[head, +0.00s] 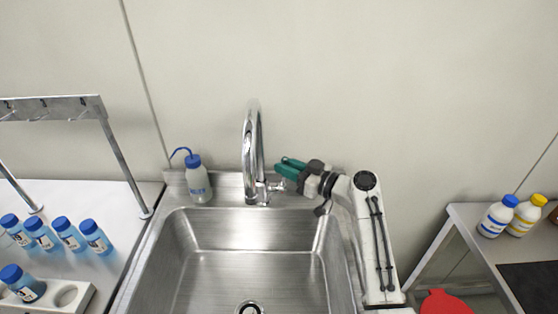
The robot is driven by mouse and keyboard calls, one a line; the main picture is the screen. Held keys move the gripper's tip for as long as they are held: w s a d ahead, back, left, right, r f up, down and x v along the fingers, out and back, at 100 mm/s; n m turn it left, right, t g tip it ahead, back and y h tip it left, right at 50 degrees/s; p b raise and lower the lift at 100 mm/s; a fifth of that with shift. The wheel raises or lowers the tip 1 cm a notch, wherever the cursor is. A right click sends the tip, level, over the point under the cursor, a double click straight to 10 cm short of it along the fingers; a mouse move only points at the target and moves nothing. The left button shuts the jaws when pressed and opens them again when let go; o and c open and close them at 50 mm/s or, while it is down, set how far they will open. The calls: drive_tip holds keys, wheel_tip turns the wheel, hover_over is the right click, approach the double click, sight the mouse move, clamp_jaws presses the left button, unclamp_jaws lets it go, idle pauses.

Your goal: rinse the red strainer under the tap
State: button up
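The chrome tap (252,150) stands at the back edge of the steel sink (215,228), its spout curving toward the basin. No running water shows. The tap's small lever (276,187) is at the right of its base. My gripper (284,168), with green fingers pointing left, is just right of the tap, close to the lever. I cannot tell whether it touches the lever or how far its fingers are apart. No red strainer can be made out for certain; a red object (446,303), cut off by the bottom edge, shows right of my arm.
A blue-capped wash bottle (197,180) stands left of the tap. The left bench holds several blue-capped bottles (66,236), a white rack (72,297) and a metal frame (120,165). The right table (470,222) carries white bottles (497,216). The basin looks empty.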

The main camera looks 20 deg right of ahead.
drive_tip(key=shift+x, duration=1.35)
clamp_jaws()
